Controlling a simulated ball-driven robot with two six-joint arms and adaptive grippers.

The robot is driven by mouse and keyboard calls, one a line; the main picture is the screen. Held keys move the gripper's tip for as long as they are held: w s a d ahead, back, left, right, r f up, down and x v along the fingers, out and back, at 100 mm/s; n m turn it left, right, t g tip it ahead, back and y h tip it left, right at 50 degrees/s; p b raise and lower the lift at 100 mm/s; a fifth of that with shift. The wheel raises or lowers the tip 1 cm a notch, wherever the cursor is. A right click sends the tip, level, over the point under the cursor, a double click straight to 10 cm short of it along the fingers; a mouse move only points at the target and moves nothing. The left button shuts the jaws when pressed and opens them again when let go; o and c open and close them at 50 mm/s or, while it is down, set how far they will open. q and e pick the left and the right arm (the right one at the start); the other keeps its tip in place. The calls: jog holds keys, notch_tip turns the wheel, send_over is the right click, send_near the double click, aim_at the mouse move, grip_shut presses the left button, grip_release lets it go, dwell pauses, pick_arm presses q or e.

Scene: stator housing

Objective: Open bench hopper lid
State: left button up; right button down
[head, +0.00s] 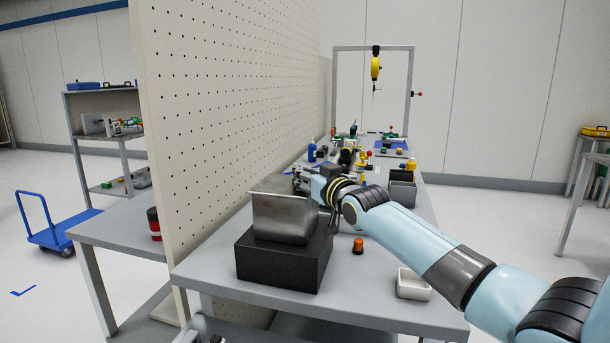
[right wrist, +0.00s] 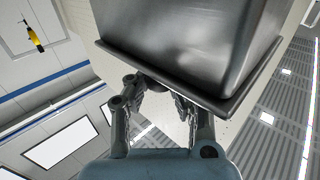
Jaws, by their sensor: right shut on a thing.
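The bench hopper (head: 285,218) is a grey metal bin on a black block (head: 283,258) at the near end of the bench. Its top, the lid (head: 272,184), looks closed or nearly so; I cannot tell if it is raised. My right gripper (head: 303,180) is at the top right edge of the hopper. In the right wrist view, its fingers (right wrist: 163,92) are closed at the rim (right wrist: 222,104) of the metal part. The grip on the lid edge is partly hidden.
A pegboard panel (head: 235,80) stands close along the left of the bench. An orange-brown knob-like piece (head: 358,245) and a white tray (head: 413,284) sit right of the block. Dark bins (head: 402,188) and several small parts stand farther back.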

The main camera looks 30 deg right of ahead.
pick_arm(q)
jog(key=shift+w, duration=0.25)
pick_arm(e)
jog(key=shift+w+f, duration=0.1)
jog(key=shift+f, duration=0.2)
pick_arm(q)
jog(key=shift+s+r, duration=0.2)
jog(key=shift+s, duration=0.15)
pick_arm(e)
jog(key=shift+w+r+g, duration=0.15)
jog(key=shift+r+g, duration=0.15)
